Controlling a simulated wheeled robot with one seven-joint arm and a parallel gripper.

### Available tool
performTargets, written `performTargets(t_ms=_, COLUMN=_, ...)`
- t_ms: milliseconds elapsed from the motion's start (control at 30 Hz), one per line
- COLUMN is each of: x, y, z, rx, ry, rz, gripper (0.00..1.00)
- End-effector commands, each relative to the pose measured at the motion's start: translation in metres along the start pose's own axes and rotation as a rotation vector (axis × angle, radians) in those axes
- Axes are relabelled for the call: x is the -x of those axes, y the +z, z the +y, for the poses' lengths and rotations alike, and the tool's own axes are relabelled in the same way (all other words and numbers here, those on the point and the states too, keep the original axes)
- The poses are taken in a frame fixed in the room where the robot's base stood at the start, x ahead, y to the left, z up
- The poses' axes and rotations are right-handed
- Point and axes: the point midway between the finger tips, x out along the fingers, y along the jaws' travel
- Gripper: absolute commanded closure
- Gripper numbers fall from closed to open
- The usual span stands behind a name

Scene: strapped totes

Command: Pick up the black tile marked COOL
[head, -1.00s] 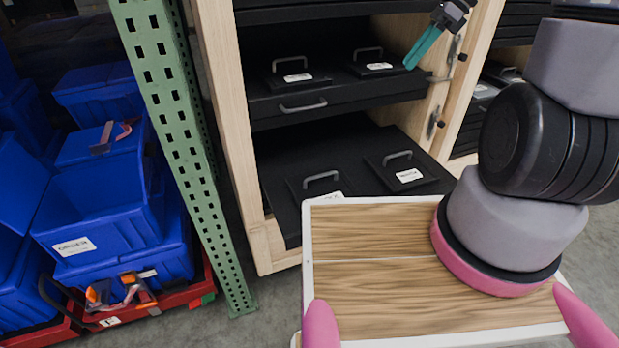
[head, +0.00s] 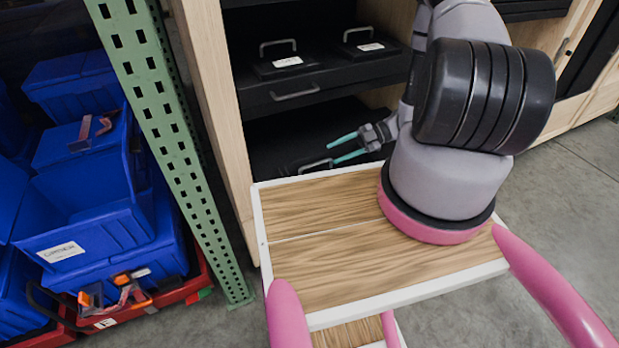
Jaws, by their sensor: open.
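Several black tiles with grey handles lie on the shelves of a wooden cabinet. Two tiles, a left one (head: 277,67) and a right one (head: 366,51), sit on the upper shelf with white labels too small to read. On the lower shelf a tile handle (head: 316,164) shows just above my tray's edge; its tile is mostly hidden and no label shows. I cannot tell which tile says COOL. My gripper (head: 329,155), with teal fingers, is open and empty inside the lower bay, its fingers pointing left close to that handle. Whether they touch it is unclear.
The drawer front (head: 300,94) of the upper shelf lies just above my gripper. The cabinet's wooden side post (head: 215,110) and a green perforated upright (head: 165,130) stand left. Blue totes (head: 90,215) on a red base stand farther left. Floor at right is clear.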

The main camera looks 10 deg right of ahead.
Motion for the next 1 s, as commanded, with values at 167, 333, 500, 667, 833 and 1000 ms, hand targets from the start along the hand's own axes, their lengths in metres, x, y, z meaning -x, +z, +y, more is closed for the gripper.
performTargets(t_ms=167, x=-0.011, y=0.004, z=-0.009, rx=-0.058, ry=0.019, rz=0.004, gripper=0.5)
performTargets(t_ms=333, x=-0.029, y=0.004, z=-0.009, rx=-0.057, ry=0.018, rz=0.005, gripper=0.5)
performTargets(t_ms=500, x=-0.052, y=0.003, z=-0.01, rx=-0.056, ry=0.019, rz=0.006, gripper=0.5)
performTargets(t_ms=667, x=-0.073, y=0.002, z=-0.01, rx=-0.055, ry=0.018, rz=0.005, gripper=0.5)
performTargets(t_ms=833, x=-0.08, y=0.003, z=-0.009, rx=-0.054, ry=0.018, rz=0.003, gripper=0.5)
performTargets(t_ms=1000, x=-0.08, y=0.003, z=-0.009, rx=-0.054, ry=0.017, rz=0.003, gripper=0.62)
